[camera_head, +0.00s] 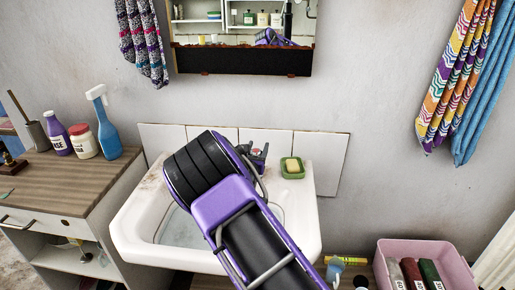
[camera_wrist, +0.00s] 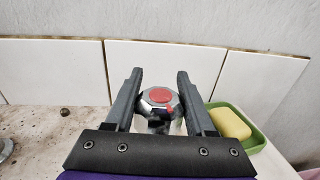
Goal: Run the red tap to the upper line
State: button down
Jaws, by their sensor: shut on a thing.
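The red tap (camera_wrist: 160,98) is a metal knob with a red disc on top, at the middle of the wrist view. My gripper (camera_wrist: 160,76) is shut on it, one dark finger on each side. In the head view, my arm covers much of the white basin (camera_head: 135,240) and most of the tap area; a small part of the tap fittings (camera_head: 258,153) shows at the back rim. Pale, bluish water (camera_head: 180,228) seems to lie in the basin. No level line can be made out, and the spout and any stream are hidden.
A yellow soap in a green dish (camera_head: 292,168) sits just right of the tap. A wooden-topped cabinet (camera_head: 60,185) with several bottles stands left. A mirror shelf (camera_head: 243,60) hangs above. A pink crate (camera_head: 455,265) is at lower right.

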jog(key=shift+s+d+m+g+h, duration=0.15)
jog(key=shift+m+g+h, duration=0.1)
jog(key=shift+m+h, duration=0.45)
jog(key=shift+w+d+m+g+h, duration=0.15)
jog(key=shift+m+h, duration=0.3)
jog(key=shift+h, duration=0.5)
jog(key=shift+s+d+m+g+h, duration=0.15)
jog(key=shift+m+g+h, duration=0.15)
jog(key=shift+m+h, duration=0.4)
jog(key=shift+c, duration=1.2)
grip_release()
jog(key=p+v, duration=0.1)
jog(key=v, duration=1.6)
jog(key=shift+a, duration=0.25)
jog(key=shift+s, duration=0.1)
